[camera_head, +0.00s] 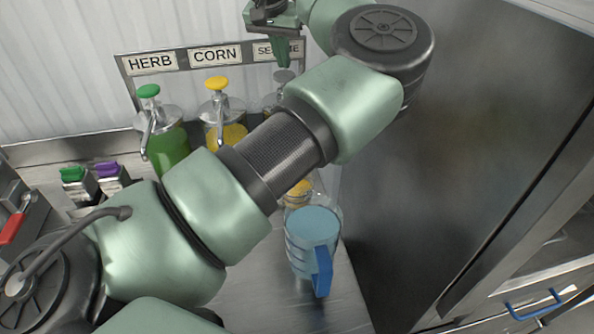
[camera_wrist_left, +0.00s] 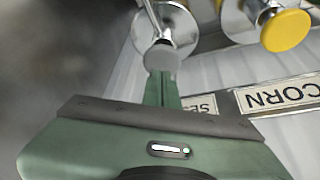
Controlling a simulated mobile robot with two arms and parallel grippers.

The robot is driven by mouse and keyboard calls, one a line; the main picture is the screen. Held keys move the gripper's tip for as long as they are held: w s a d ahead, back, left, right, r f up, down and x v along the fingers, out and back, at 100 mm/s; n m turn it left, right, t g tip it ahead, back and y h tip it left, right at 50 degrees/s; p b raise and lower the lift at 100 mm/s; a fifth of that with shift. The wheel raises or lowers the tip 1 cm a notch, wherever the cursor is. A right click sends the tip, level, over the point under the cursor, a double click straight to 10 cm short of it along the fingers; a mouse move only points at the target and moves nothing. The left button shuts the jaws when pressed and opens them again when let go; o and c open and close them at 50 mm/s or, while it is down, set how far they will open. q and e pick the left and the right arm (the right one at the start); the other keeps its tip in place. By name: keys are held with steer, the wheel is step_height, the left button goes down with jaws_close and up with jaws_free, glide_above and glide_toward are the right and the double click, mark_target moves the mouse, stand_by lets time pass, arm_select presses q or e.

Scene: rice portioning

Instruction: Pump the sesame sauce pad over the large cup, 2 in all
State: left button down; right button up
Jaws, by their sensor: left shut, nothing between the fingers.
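The sesame pump has a grey pad (camera_head: 284,76) on top, below the partly covered SESAME label; my arm hides much of its jar. In the left wrist view the grey pad (camera_wrist_left: 161,58) sits right at my fingertips. My left gripper (camera_head: 283,62) is shut and empty, pointing down just above the pad; it also shows in the wrist view (camera_wrist_left: 161,76). I cannot tell whether it touches the pad. A large blue cup (camera_head: 300,262) with a blue handle stands upright on the steel counter, below my arm in the picture. My right gripper is out of view.
The corn pump has a yellow pad (camera_head: 216,83), the herb pump a green pad (camera_head: 148,91). A small yellow-topped thing (camera_head: 299,188) is half hidden behind the cup. Small green and purple-topped containers (camera_head: 107,170) stand left. A tall steel cabinet (camera_head: 440,150) closes the right side.

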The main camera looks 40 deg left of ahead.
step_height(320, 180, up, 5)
steer(key=p, duration=0.4)
steer(key=shift+p, duration=0.35)
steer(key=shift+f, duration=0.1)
